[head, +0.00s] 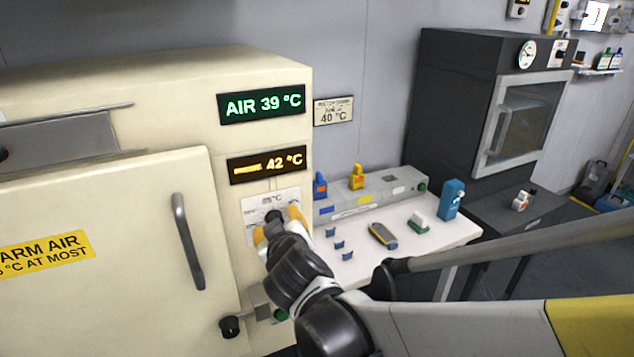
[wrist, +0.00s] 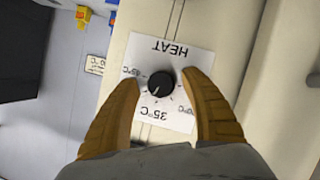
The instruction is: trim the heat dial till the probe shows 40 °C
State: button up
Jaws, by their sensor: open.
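The heat dial (wrist: 161,82) is a round black knob on a white plate marked HEAT (wrist: 182,47), seen upside down in the wrist view. Its white mark points down and left in that picture. My gripper (wrist: 163,79) is open, its two orange fingers on either side of the knob with gaps; it also shows in the head view (head: 277,223), where it covers much of the plate. A green display (head: 262,103) reads AIR 39 °C.
The cream cabinet's door handle (head: 188,240) stands out left of my gripper. A small sign (head: 333,111) on the wall reads 40 °C. A white bench (head: 440,240) with small tools and a dark oven (head: 450,100) stand to the right.

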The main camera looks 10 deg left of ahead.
jog(key=v, duration=1.2)
jog(key=shift+w, duration=0.1)
jog(key=d+f+m+g+h, duration=0.2)
jog(key=d+f+m+h, duration=0.15)
jog(key=d, duration=1.25)
jog(key=s+d+f+m+g+h, duration=0.1)
jog(key=s+d+f+m+g, duration=0.1)
jog(key=d, duration=0.5)
jog(key=s+d+f+m+g, duration=0.2)
jog(key=s+d+f+m, duration=0.1)
jog(key=s+d, duration=0.4)
jog(key=shift+s+m+h, duration=0.25)
jog(key=shift+m+h, duration=0.1)
jog(key=shift+m, duration=0.2)
jog(key=shift+d, duration=0.1)
dwell(3.0)
